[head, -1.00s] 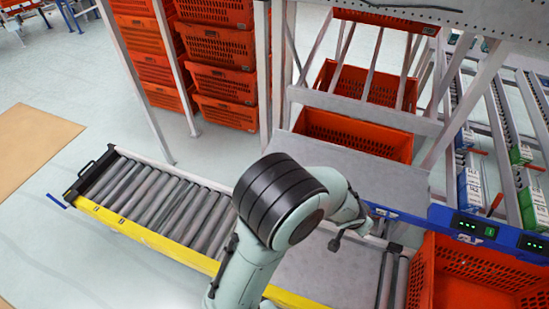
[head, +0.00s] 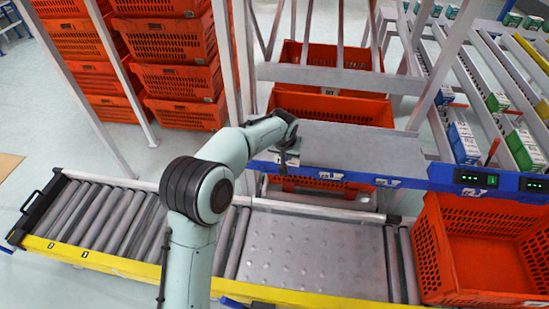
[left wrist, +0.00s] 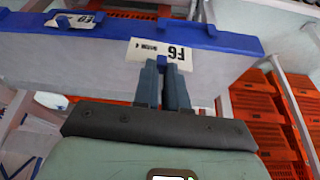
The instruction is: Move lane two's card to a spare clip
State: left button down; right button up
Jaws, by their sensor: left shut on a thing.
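My left gripper (head: 288,163) is at the left part of the blue rail (head: 415,181) along the shelf's front edge. In the left wrist view, the gripper (left wrist: 168,75) is shut on a white card (left wrist: 148,50) with black print, which overlaps the rail's edge. A small blue clip shows at the card; I cannot tell whether it grips the card. Another white card (left wrist: 78,22) sits on the rail to the left in the wrist view. In the head view, two white cards (head: 330,175) (head: 388,182) sit along the rail. My right gripper is not in view.
A roller conveyor with a yellow edge (head: 110,262) and a bare metal plate (head: 310,255) lies below the rail. An empty orange tote (head: 435,255) stands at the right. Lit green displays (head: 478,178) are on the rail's right part. Stacked orange totes (head: 178,75) stand behind.

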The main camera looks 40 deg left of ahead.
pick_arm(q)
jog(key=shift+n+g, duration=0.3)
jog(key=shift+n, duration=0.2)
jog(key=shift+s+a+f+b, duration=0.1)
jog(key=shift+a+f+b, duration=0.75)
jog(key=shift+a+b, duration=0.4)
jog(key=shift+a+f+b, duration=0.85)
jog(key=shift+a+b, duration=0.15)
jog(key=shift+b, duration=0.45)
jog(key=shift+f, duration=0.35)
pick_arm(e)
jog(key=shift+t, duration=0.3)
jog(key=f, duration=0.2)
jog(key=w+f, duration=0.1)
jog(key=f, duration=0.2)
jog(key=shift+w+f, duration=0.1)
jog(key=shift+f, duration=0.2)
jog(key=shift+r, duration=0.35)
pick_arm(q)
jog(key=shift+f+b, duration=0.65)
jog(key=shift+f, duration=0.95)
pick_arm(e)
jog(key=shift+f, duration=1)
pick_arm(q)
jog(key=c, duration=1.1)
grip_release()
